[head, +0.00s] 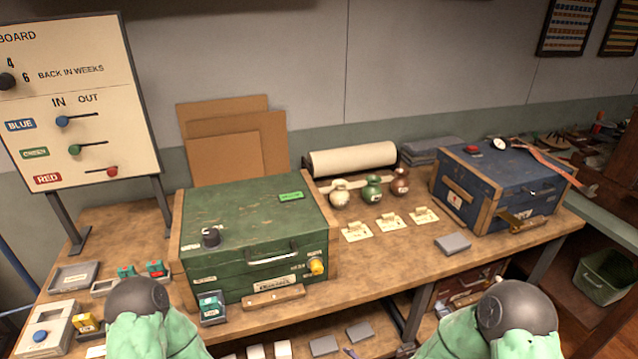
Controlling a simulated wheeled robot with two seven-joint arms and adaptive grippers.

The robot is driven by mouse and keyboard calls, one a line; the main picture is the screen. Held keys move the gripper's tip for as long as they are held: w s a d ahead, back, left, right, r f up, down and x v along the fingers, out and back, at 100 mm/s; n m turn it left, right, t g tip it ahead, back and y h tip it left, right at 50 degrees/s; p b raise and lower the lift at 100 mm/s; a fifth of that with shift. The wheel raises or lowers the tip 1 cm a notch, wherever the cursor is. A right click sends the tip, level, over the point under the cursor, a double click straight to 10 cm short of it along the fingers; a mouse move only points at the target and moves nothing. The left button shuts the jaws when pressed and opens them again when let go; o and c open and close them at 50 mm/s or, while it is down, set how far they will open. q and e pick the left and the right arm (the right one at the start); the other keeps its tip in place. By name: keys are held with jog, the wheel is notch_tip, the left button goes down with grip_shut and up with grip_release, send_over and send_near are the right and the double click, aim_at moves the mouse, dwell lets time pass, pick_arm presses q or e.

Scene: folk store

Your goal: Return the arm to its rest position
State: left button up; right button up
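Both of my arms show only as green links with dark grey round joints at the bottom edge of the head view, one left of centre and one at the right. Neither gripper is in the picture, so I cannot see their fingers or whether they hold anything. The arm parts cover a bit of the front of the wooden workbench (374,278). A green chest (255,235) with a black knob and a yellow knob stands on the bench, lid shut. A blue chest (500,185) stands at the right, also shut.
A board (85,140) with sliders stands at the left. Three small vases, white (339,195), green (372,190) and brown (400,183), stand behind paper tags. A grey block (452,244) lies in front of the blue chest. A green bin (603,278) is at the right. Small trays crowd the front left.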

jog(key=s+f+m+g, duration=0.4)
jog(key=s+f+m, duration=0.1)
jog(key=s, duration=0.3)
jog(key=s+d+f+m+g+p, duration=0.1)
jog(key=s+f+m+g, duration=0.3)
jog(key=s, duration=0.5)
jog(key=shift+d+f+m, duration=0.25)
jog(key=shift+f+m, duration=0.6)
jog(key=shift+m, duration=0.35)
